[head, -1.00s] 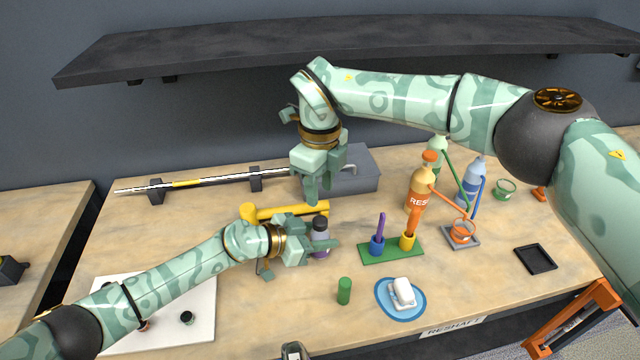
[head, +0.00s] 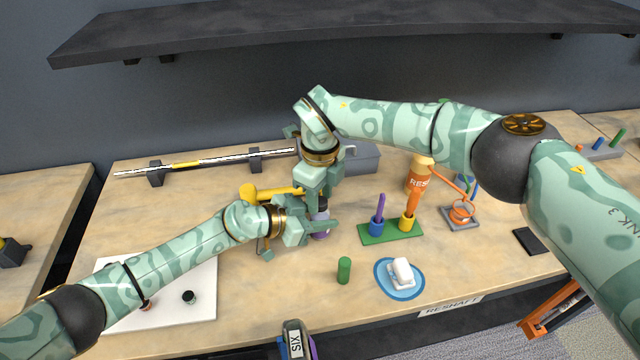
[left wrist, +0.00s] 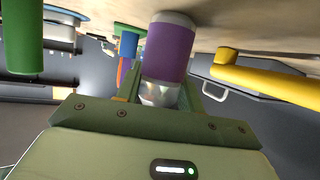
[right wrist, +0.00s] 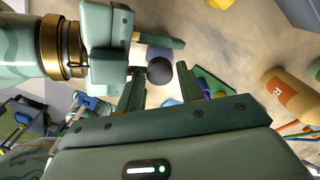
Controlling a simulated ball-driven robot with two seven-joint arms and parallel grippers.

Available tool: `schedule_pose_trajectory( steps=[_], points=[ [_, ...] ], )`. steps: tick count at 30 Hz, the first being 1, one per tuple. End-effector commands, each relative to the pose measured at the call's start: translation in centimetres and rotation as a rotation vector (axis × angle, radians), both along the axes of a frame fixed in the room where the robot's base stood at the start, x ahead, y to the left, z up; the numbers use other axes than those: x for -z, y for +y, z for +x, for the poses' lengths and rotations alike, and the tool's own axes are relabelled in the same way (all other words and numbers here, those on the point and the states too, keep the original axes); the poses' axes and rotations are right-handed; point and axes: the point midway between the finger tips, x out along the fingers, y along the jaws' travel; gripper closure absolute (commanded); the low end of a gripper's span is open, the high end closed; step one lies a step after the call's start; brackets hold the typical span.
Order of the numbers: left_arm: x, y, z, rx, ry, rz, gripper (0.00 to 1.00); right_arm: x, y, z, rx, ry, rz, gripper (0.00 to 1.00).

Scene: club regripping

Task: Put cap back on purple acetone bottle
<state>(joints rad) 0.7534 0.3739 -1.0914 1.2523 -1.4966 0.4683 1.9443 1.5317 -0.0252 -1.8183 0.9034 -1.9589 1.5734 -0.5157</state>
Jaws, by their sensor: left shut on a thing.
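The purple acetone bottle (head: 320,235) stands upright at mid-table and is held from the side by my left gripper (head: 316,230), which is shut on it. Its purple body and clear shoulder fill the middle of the left wrist view (left wrist: 170,52). My right gripper (head: 317,202) points down right over the bottle's top and hides most of it in the head view. In the right wrist view, a round black cap (right wrist: 160,71) shows over the bottle, between the two spread right fingertips (right wrist: 160,80). Whether the cap is seated fully cannot be told.
A green holder (head: 375,236) with blue and yellow cups is to the right. A yellow object (head: 262,192) lies behind the left gripper. An orange-labelled bottle (head: 418,180) stands further right.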

Motion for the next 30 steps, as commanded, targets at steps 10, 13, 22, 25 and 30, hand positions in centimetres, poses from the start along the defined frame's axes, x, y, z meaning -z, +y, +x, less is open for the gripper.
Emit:
schedule_pose_trajectory(
  steps=[10,13,22,25,30],
  points=[
    [-0.04,-0.01,0.02,0.0,0.0,-0.001,1.0,0.09,0.0,0.01,0.0,-0.001,-0.001,0.82],
    [-0.04,-0.01,0.02,0.0,0.0,-0.001,1.0,0.08,-0.01,0.03,0.0,-0.001,-0.001,0.99],
    [-0.02,-0.01,0.0,0.0,0.0,0.0,1.0,0.06,-0.04,0.06,0.005,-0.002,-0.001,0.61],
    [-0.03,-0.01,0.01,0.0,0.0,0.0,1.0,0.06,-0.02,0.05,0.005,-0.001,0.0,0.46],
    [-0.04,-0.01,0.02,0.0,0.0,-0.001,1.0,0.06,0.05,-0.03,0.004,0.0,0.0,0.46]
  ],
)
